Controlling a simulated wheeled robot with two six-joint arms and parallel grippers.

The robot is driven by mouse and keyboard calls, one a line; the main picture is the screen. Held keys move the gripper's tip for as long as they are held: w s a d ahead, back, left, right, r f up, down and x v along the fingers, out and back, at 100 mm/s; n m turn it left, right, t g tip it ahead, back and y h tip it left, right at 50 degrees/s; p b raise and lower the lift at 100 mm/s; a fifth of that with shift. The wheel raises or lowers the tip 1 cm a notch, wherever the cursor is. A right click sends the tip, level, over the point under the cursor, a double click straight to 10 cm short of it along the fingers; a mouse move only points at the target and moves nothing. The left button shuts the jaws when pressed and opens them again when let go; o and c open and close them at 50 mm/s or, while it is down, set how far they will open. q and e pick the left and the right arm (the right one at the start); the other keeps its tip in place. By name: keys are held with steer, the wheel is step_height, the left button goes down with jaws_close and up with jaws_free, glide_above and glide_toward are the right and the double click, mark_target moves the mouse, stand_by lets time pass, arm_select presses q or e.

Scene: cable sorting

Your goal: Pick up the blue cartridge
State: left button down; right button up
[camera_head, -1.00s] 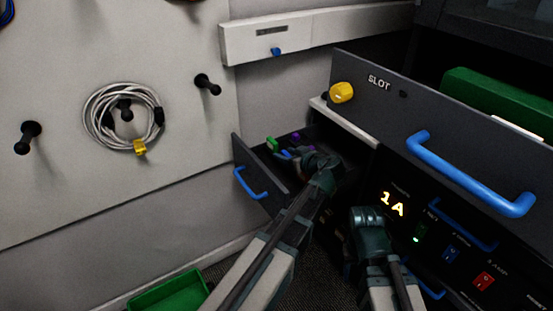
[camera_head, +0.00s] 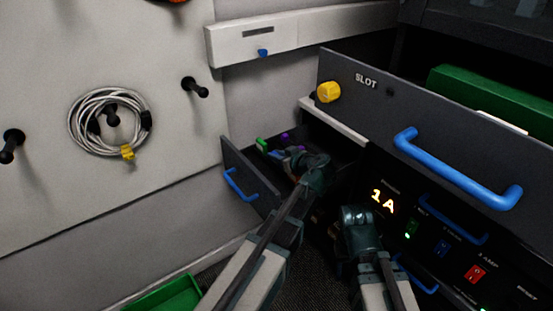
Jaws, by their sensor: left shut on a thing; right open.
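The blue cartridge (camera_head: 277,154) shows as a small blue piece inside the open lower drawer (camera_head: 247,176), at the left end of my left gripper. My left gripper (camera_head: 298,160) reaches into this drawer and is shut on the cartridge, though its fingertips are small and dark here. The gripper and wrist cover part of the drawer's inside. My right gripper (camera_head: 357,216) is open and apart from the cartridge, in front of the dark panel; I see no object in it.
A green piece (camera_head: 262,145) and a purple piece (camera_head: 284,137) lie in the drawer close by. The upper drawer marked SLOT (camera_head: 360,100) juts out with its blue handle (camera_head: 455,170). A pegboard (camera_head: 60,190) with a coiled cable (camera_head: 75,125) stands left. A green bin (camera_head: 165,295) sits below.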

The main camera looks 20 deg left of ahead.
arm_select(q)
steer(key=shift+r, duration=0.1)
step_height(320, 180, up, 10)
steer(key=p, duration=1)
step_height(320, 180, up, 3)
steer(key=p, duration=0.3)
steer(key=shift+r, duration=0.15)
stand_by(0.4)
